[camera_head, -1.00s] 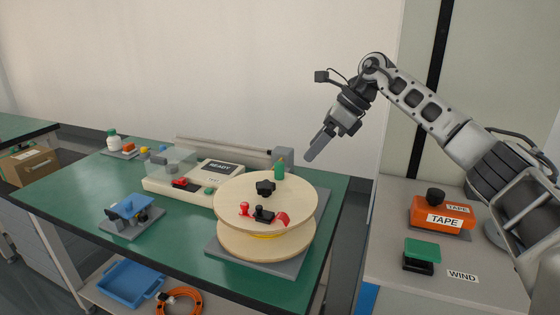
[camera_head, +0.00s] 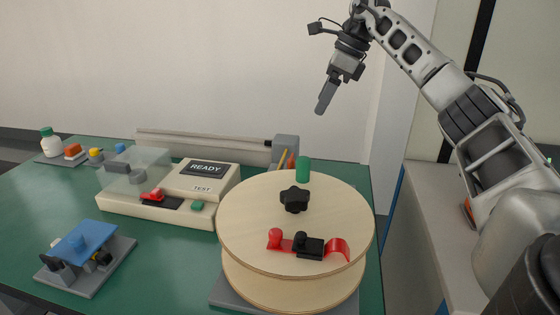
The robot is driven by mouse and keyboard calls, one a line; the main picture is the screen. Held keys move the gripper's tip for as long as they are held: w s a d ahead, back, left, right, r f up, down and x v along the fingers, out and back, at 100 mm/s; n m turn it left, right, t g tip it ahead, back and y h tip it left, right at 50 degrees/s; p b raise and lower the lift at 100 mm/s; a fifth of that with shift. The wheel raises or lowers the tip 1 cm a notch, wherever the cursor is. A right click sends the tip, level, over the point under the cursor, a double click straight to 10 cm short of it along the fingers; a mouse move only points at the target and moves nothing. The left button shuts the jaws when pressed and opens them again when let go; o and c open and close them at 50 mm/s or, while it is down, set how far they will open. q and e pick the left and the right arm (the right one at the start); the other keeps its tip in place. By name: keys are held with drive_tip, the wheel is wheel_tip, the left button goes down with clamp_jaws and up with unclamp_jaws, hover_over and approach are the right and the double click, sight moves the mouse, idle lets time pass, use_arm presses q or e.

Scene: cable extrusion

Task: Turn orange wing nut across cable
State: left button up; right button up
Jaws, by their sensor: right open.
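My right gripper (camera_head: 325,97) is open and empty, high above the back of the bench against the pale wall. It is well apart from everything on the bench. I cannot make out an orange wing nut for certain. A small orange piece (camera_head: 72,150) sits on a grey base at the far left. A thin orange-yellow part (camera_head: 283,163) shows behind the spool, beside a grey block. The wooden spool (camera_head: 240,215) stands at the front right with a black star knob (camera_head: 294,199) on top. No cable is clearly visible. My left gripper is out of view.
A red and black clamp (camera_head: 310,247) lies on the spool's top. A cream tester (camera_head: 205,180) marked READY stands left of it. A blue-topped fixture (camera_head: 85,243) is at the front left. The green bench (camera_head: 30,200) has free room at left. A grey side counter (camera_head: 430,210) is at right.

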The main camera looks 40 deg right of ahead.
sight(292, 157)
drive_tip(key=b+x, duration=0.1)
drive_tip(key=x, duration=0.4)
drive_tip(key=b+x, duration=0.1)
drive_tip(key=x, duration=0.5)
drive_tip(key=b+x, duration=0.1)
drive_tip(key=x, duration=0.5)
drive_tip(key=shift+w+d, duration=0.1)
drive_tip(key=shift+w, duration=0.2)
drive_tip(key=c, duration=1)
